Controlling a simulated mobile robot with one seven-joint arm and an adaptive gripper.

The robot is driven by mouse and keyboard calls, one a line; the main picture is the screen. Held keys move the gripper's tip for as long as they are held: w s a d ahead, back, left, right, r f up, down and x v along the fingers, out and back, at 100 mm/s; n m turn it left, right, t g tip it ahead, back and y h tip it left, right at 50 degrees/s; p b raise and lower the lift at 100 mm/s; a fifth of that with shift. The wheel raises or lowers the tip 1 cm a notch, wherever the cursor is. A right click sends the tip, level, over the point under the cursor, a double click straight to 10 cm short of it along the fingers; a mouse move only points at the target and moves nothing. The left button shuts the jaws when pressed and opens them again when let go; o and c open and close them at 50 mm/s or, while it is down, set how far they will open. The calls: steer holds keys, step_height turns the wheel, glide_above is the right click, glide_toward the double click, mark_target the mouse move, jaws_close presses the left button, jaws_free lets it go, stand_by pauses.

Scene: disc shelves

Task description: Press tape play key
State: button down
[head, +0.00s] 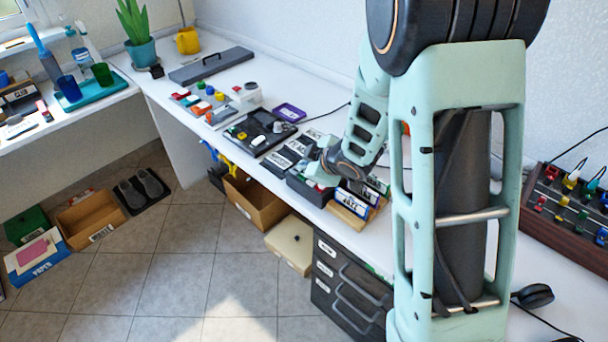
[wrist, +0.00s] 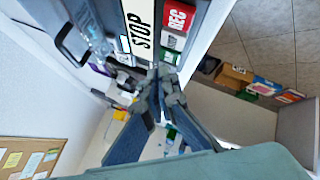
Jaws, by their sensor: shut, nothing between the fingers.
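The tape player (wrist: 200,30) is a dark box seen close up in the wrist view. It has a long white key marked STOP (wrist: 140,25) and a red key marked REC (wrist: 177,17). Past REC are a white key (wrist: 172,42) and a green key (wrist: 168,57); I cannot read their labels, so I cannot tell which is play. My gripper (wrist: 167,82) is shut and empty, its tips just beside the green key in the picture. I cannot tell whether they touch it. In the head view my gripper (head: 322,175) is over the dark player (head: 304,187) near the desk's front edge.
A dark tray with several keys (head: 260,133) and colored blocks (head: 202,104) lie farther along the desk. Blue-and-white boxes in a wooden rack (head: 350,210) stand close on the right. A drawer unit (head: 345,285) is below. My arm hides part of the desk.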

stand_by(0.3)
steer(key=shift+f+b, duration=0.45)
steer(key=shift+f+b, duration=0.4)
steer(key=shift+b, duration=0.05)
stand_by(0.5)
steer(key=shift+r, duration=0.1)
steer(key=shift+r+p, duration=0.8)
step_height(320, 180, up, 5)
steer(key=p, duration=0.4)
steer(key=shift+p, duration=0.3)
stand_by(0.5)
